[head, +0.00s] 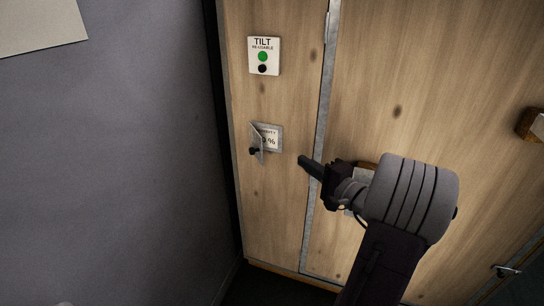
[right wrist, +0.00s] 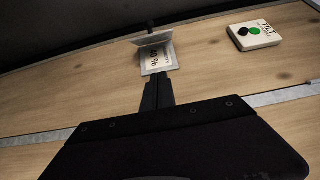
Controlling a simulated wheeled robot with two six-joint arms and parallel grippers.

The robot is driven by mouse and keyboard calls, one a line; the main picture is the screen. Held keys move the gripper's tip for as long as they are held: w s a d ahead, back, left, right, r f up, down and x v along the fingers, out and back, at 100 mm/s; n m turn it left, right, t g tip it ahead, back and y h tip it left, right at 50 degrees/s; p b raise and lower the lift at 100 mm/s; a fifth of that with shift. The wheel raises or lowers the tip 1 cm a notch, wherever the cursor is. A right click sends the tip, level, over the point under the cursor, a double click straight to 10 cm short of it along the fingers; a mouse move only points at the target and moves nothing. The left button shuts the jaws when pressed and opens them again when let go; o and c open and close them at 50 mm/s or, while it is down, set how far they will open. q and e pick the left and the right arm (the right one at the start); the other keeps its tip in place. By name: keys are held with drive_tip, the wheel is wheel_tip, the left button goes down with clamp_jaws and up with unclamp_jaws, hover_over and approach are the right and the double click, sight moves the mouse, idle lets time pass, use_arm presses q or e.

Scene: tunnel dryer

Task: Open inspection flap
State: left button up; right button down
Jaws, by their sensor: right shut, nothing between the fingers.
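The inspection flap (head: 258,143) is a small clear or grey plate with a dark knob, on the wooden panel. It stands out at an angle from the white humidity label (head: 271,138), so it is partly open. In the right wrist view the flap (right wrist: 151,38) also stands up from the label (right wrist: 158,60), with the dark knob at its far side. My right gripper (head: 302,160) is shut and empty, to the right of the flap and apart from it in the head view. In the wrist view its fingertips (right wrist: 158,82) point at the label. My left gripper is out of view.
A white TILT plate (head: 264,56) with a green and a black button sits above the flap. A metal strip (head: 321,95) runs down the panel's right side, beside a wooden door (head: 410,60). A grey wall (head: 110,150) stands at left.

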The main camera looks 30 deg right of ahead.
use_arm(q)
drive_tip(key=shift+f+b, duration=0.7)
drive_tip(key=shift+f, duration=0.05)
use_arm(e)
drive_tip(key=w+a, duration=0.5)
drive_tip(key=w, duration=0.4)
drive_tip(key=shift+w+a, duration=0.25)
drive_tip(key=shift+w, duration=0.15)
